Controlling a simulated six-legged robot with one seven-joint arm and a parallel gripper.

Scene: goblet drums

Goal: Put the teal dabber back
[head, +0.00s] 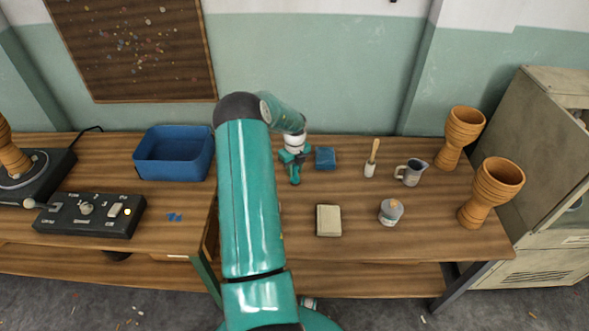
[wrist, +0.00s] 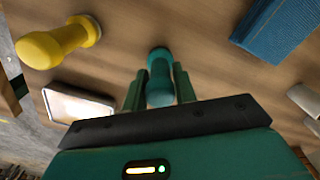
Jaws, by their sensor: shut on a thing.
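My gripper (head: 294,158) is over the right-hand table, pointing down, with its fingers shut on the teal dabber (head: 295,179). In the wrist view the teal dabber (wrist: 160,68) sits between the two fingers (wrist: 158,90), its rounded end showing beyond them. I cannot tell whether its lower end touches the table. A yellow dabber (wrist: 58,42) stands apart to the left in the wrist view. A pale-topped flat tray or pad (wrist: 77,104) lies below it. Both seem hidden behind my arm in the head view.
A blue block (head: 325,158) lies right of my gripper. Further right are a brush (head: 372,160), a grey jug (head: 411,172), a lidded jar (head: 391,211) and two goblet drums (head: 462,135) (head: 492,190). A beige box (head: 329,220) lies nearer. A blue bin (head: 174,153) stands on the left table.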

